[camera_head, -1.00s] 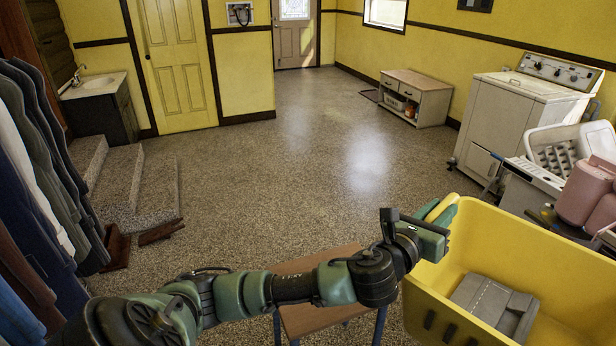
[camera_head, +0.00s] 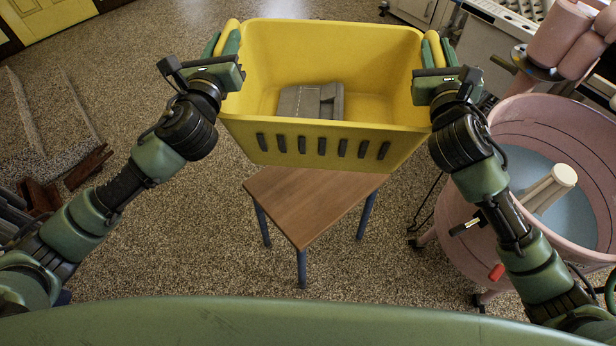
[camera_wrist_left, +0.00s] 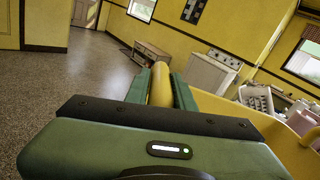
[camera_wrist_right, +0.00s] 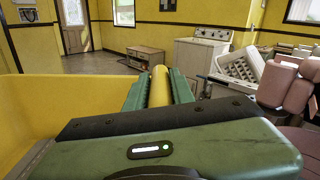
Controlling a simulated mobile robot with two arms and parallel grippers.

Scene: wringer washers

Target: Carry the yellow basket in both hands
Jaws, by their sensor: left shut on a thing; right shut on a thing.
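The yellow basket (camera_head: 330,145) is in the upper middle of the head view, with a row of slots in its near wall. A grey boxy object (camera_head: 310,101) lies on its floor. The basket appears held above and beyond a small wooden-topped table.
The small table (camera_head: 305,205) with blue legs stands below and nearer. A pink washer tub (camera_head: 455,215) with a pale agitator stands close on the right, near my right arm. Speckled floor (camera_head: 150,230) is open at left.

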